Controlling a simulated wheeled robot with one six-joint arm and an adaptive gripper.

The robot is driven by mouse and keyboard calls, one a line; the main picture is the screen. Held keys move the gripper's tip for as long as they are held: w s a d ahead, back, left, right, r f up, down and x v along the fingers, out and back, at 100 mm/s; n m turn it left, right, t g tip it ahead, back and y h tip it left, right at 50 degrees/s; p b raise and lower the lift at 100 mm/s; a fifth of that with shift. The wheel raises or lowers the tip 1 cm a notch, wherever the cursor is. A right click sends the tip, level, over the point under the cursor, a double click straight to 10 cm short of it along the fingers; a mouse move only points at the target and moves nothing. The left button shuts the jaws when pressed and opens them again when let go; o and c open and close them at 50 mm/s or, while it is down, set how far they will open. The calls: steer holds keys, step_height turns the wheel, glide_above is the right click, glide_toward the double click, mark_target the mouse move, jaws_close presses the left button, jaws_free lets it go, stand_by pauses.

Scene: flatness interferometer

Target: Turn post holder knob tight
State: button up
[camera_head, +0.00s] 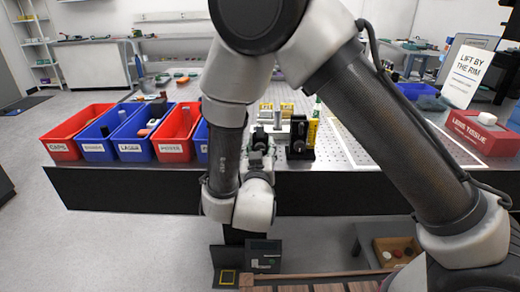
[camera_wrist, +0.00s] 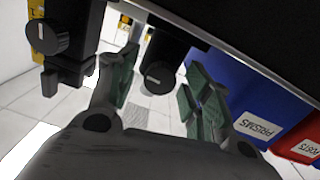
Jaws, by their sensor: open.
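In the wrist view, a black cylindrical knob (camera_wrist: 158,76) with a pale mark on its round end shows between the green-padded fingers of my gripper (camera_wrist: 159,92). My gripper is open, with a visible gap on both sides of the knob; I cannot tell whether the pads are level with it in depth. A second black knob (camera_wrist: 48,37) on a dark block shows at the upper left, outside the fingers. In the head view, a black mount with a yellow label (camera_head: 301,138) stands at the table's front edge. My arm hides much of the gripper there.
Red and blue bins, including a red one (camera_head: 76,133), line the table's left front. A blue bin labelled prisms (camera_wrist: 245,100) is close to my right finger in the wrist view. A red lens tissue box (camera_head: 482,131) stands at the right. The perforated tabletop (camera_head: 375,150) has free room.

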steer(key=shift+w, duration=0.15)
steer(key=c, duration=1.1)
steer(key=shift+o, duration=0.2)
steer(key=m, duration=0.4)
steer(key=shift+m, duration=0.4)
steer(key=o, duration=1.1)
steer(key=shift+c, duration=0.2)
steer(key=s, duration=1.2)
steer(key=shift+a, duration=0.35)
steer(key=shift+r, duration=0.1)
